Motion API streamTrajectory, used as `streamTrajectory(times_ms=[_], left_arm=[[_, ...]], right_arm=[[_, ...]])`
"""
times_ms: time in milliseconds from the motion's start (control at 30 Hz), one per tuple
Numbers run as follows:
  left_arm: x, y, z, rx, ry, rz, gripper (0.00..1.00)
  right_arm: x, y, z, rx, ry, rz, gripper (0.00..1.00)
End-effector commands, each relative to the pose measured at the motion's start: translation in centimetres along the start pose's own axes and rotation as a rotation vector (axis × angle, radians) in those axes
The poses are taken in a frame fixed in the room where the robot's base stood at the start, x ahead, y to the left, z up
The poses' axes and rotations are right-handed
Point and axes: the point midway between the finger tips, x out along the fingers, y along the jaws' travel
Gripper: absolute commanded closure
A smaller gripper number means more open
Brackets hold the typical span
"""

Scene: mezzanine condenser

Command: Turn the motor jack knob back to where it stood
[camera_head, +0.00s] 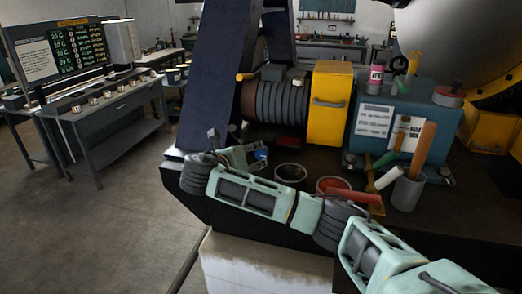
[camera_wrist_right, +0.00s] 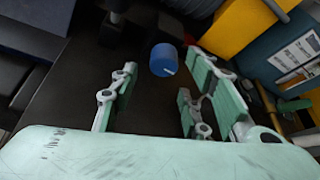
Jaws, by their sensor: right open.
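A blue cylindrical knob (camera_wrist_right: 163,59), which I take to be the motor jack knob, shows in the right wrist view just ahead of my fingertips. A short pale mark shows on its near face. The knob (camera_head: 262,154) also shows small in the head view, at the far side of my gripper. My right gripper (camera_head: 240,155) is open and empty at the end of the pale green arm. In the right wrist view its fingers (camera_wrist_right: 160,85) stand apart, and the knob appears between and beyond their tips. No contact is visible. My left gripper is not in view.
A yellow block (camera_head: 331,103) and a ribbed dark motor (camera_head: 282,101) stand behind the knob. A blue sloping beam (camera_head: 207,75) rises behind the gripper. Open floor lies left.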

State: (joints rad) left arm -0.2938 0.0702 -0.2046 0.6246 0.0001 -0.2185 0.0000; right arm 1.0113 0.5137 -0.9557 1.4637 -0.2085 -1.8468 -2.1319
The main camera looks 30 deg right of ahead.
Motion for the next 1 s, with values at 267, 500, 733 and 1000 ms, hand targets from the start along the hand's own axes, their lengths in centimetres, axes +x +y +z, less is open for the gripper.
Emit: streamTrajectory(times_ms=[267, 500, 733, 1000], left_arm=[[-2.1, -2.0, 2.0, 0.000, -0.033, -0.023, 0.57], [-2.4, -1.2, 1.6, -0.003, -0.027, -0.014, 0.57], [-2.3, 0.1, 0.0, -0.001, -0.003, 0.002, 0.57], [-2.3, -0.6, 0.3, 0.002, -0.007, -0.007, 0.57]], right_arm=[[4.4, -0.2, 0.2, -0.001, 0.003, -0.004, 0.57], [6.0, -0.1, 0.0, 0.000, 0.001, -0.001, 0.57], [6.1, -0.1, 0.0, 0.000, 0.000, 0.000, 0.58], [6.1, 0.0, 0.0, -0.001, 0.001, 0.001, 0.82]])
